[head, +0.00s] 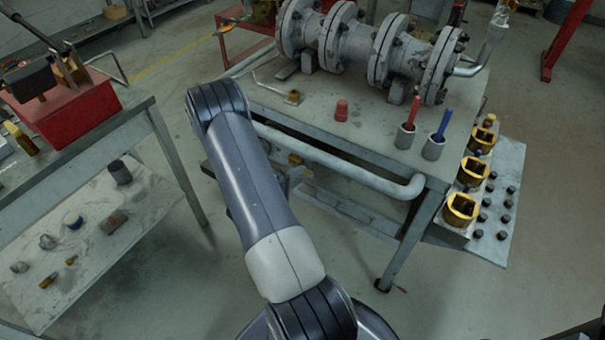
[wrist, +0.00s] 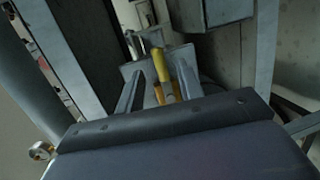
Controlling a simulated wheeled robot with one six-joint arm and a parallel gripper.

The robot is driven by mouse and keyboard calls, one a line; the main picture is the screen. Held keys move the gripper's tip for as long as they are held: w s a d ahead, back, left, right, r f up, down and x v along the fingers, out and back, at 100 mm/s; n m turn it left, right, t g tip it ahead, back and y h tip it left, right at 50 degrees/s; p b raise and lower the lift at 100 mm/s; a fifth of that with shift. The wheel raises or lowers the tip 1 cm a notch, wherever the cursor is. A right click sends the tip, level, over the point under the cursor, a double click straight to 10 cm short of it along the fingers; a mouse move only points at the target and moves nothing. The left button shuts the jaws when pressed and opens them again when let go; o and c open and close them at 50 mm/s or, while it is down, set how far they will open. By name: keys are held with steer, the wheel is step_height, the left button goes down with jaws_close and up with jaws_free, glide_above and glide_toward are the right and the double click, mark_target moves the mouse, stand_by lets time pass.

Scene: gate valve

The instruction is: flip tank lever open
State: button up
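A yellow lever (wrist: 160,64) shows in the wrist view, standing upright in the picture, with more yellow below it. My gripper (wrist: 160,78) has its two grey fingers spread, one on each side of the lever, with gaps visible to both sides. I cannot tell how deep the lever sits between them. A grey box-like body is behind the lever, partly hidden by the fingers. In the head view my gripper is hidden behind my arm. A small yellow part (head: 295,159) shows there under the bench, by the pipe; I cannot tell if it is the same lever.
A grey workbench (head: 325,125) carries a flanged pipe assembly (head: 365,48), a red cap (head: 342,110) and two cups with red and blue tools. A thick pipe (head: 340,166) runs along its near side. A second bench with a red toolbox (head: 68,112) stands left.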

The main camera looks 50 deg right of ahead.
steer(key=a+r, duration=0.1)
steer(key=a, duration=0.6)
steer(key=shift+a+r, duration=0.25)
steer(key=shift+a, duration=0.15)
steer(key=shift+d, duration=0.15)
steer(key=d+f+m+b, duration=0.1)
steer(key=d+f, duration=0.1)
steer(key=d, duration=0.8)
steer(key=shift+d+f, duration=0.2)
steer(key=shift+f, duration=0.1)
steer(key=shift+r, duration=0.1)
